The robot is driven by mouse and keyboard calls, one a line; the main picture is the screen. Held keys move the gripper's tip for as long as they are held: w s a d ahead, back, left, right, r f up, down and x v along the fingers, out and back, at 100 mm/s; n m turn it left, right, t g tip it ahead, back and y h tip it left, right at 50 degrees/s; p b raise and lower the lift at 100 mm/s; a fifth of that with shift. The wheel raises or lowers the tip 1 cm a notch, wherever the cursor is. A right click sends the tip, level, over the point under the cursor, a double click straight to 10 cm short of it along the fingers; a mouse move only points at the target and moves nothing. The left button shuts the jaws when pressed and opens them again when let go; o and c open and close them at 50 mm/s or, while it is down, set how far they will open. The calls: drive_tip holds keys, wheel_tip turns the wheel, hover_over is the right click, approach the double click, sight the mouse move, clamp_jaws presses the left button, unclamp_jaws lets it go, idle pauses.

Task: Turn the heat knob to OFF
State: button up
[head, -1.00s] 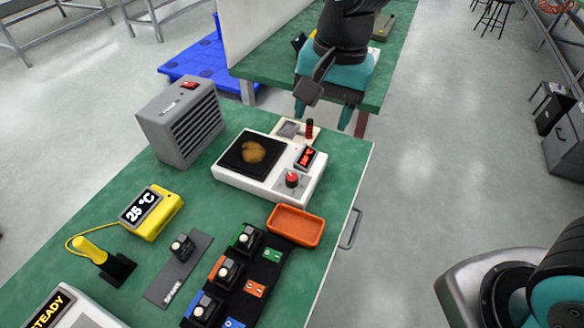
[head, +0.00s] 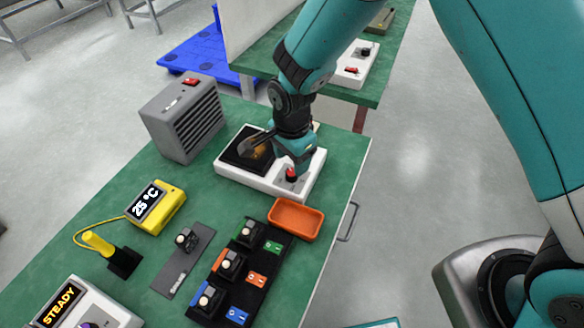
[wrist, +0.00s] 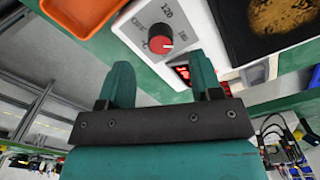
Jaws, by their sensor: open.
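The hot plate (head: 240,181) is a white unit with a black heating surface and a brown patch on it. Its red heat knob (head: 291,174) shows just below my gripper (head: 296,156). In the wrist view the knob (wrist: 160,43) sits on a grey dial with numbers, including 120 and 180; a pale mark shows on its red cap. My gripper (wrist: 160,75) is open and empty there, its two teal fingers apart, with the knob showing in line with the gap. I cannot tell any contact. In the head view my arm hides the plate's display and part of its top.
An orange tray (head: 296,232) lies close in front of the plate. A grey heater box (head: 190,115) stands behind left, and a yellow thermometer (head: 157,208) reads 25 °C. A black strip with several switch blocks (head: 258,296) and a STEADY display (head: 62,303) are nearer.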

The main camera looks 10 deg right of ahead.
sight(291, 172)
wheel_tip(291, 172, down, 5)
idle(0.3)
drive_tip(key=c, duration=0.9)
